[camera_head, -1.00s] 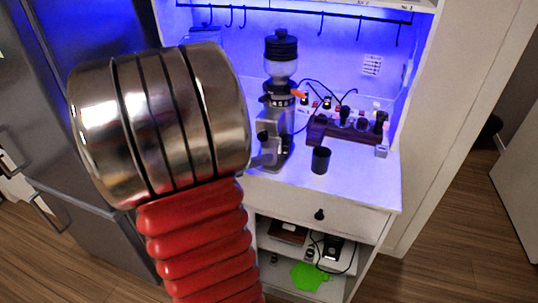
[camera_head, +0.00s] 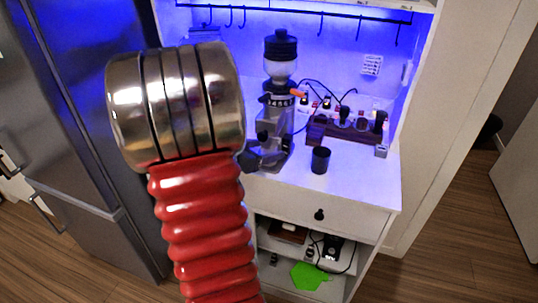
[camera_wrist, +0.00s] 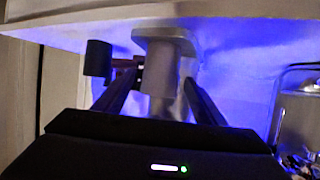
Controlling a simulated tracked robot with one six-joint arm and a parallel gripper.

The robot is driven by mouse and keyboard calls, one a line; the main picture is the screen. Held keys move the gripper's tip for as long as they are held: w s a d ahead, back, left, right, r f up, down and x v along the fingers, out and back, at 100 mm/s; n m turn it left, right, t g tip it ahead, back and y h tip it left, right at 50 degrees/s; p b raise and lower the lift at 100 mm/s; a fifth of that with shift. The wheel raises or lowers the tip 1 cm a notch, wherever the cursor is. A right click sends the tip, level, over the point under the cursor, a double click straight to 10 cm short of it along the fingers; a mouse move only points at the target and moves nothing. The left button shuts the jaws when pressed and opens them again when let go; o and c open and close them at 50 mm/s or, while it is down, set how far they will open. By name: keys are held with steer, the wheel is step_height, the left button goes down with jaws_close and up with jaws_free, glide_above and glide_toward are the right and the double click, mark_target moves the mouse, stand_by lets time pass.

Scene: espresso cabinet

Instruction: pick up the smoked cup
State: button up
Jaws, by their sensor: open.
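The smoked cup (camera_head: 320,160) is a small dark cup standing upright on the white counter, to the right of the grinder. It also shows in the wrist view (camera_wrist: 97,58), where the scene looks upside down, left of the fingers. My gripper (camera_wrist: 160,76) is open, with its two dark fingers spread and the grey grinder part showing between and beyond them. The cup is outside the fingers and apart from them. In the head view, my arm hides most of the gripper; a dark part of it shows near the grinder's base.
The coffee grinder (camera_head: 281,75) stands left of the cup, close to my gripper. A dark wooden stand (camera_head: 330,131) with tools is behind the cup. Bare counter (camera_head: 365,182) lies right of the cup. A drawer (camera_head: 300,205) is below.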

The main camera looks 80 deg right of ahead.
steer(key=shift+x, duration=0.95)
steer(key=shift+r, duration=0.1)
steer(key=c, duration=1.2)
steer(key=shift+o, duration=0.2)
steer(key=shift+a+r, duration=0.1)
steer(key=shift+r, duration=0.75)
steer(key=w+a, duration=0.4)
steer(key=a, duration=0.4)
steer(key=w+a, duration=0.4)
steer(key=a, duration=0.3)
steer(key=shift+w+a, duration=0.2)
steer(key=shift+a, duration=0.2)
steer(key=shift+f, duration=0.1)
